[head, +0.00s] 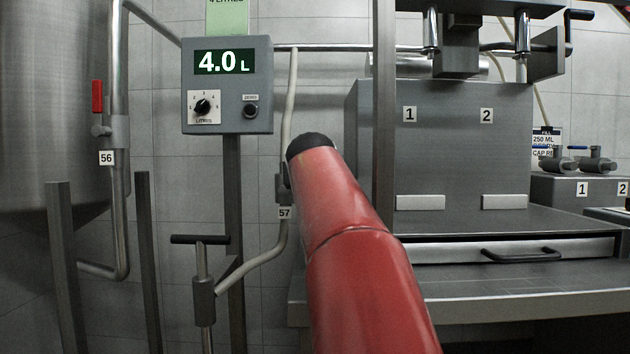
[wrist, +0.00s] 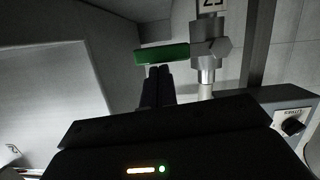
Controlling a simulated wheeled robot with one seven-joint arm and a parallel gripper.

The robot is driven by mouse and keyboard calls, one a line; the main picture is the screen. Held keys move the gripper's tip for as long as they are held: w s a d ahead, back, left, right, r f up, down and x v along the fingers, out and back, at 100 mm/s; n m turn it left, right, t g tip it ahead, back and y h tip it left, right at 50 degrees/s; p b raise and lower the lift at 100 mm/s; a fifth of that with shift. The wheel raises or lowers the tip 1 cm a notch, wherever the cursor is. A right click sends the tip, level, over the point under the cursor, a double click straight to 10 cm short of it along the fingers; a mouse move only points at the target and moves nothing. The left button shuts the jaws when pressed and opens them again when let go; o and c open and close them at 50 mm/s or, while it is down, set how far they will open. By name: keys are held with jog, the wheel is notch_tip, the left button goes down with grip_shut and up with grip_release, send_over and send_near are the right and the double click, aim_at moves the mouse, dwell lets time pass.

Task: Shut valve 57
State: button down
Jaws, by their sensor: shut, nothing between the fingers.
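Valve 57 shows in the wrist view as a grey metal body (wrist: 212,47) on a pale pipe, with an upside-down number plate (wrist: 210,5) at the top edge. Its green lever (wrist: 163,53) sticks out to the left, crosswise to the pipe. My gripper (wrist: 158,69) is shut and empty, its fingertips very close to the lever; I cannot tell whether they touch. In the head view the plate 57 (head: 285,213) and a bit of the valve body (head: 281,187) show left of my red arm. The lever and my gripper are hidden there.
A control box (head: 227,85) reading 4.0 L hangs left of valve 57. Valve 56 with a red lever (head: 97,96) is further left, its lever along the pipe. A black T-handle (head: 200,240) stands below. A steel bench (head: 480,270) is at the right.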

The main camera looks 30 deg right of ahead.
jog(key=s+a+r+p, duration=0.2)
jog(key=s+a+r, duration=0.3)
jog(key=s, duration=0.3)
jog(key=shift+a+r+p, duration=0.2)
jog(key=shift+r+p, duration=0.15)
jog(key=shift+r, duration=0.35)
dwell(0.3)
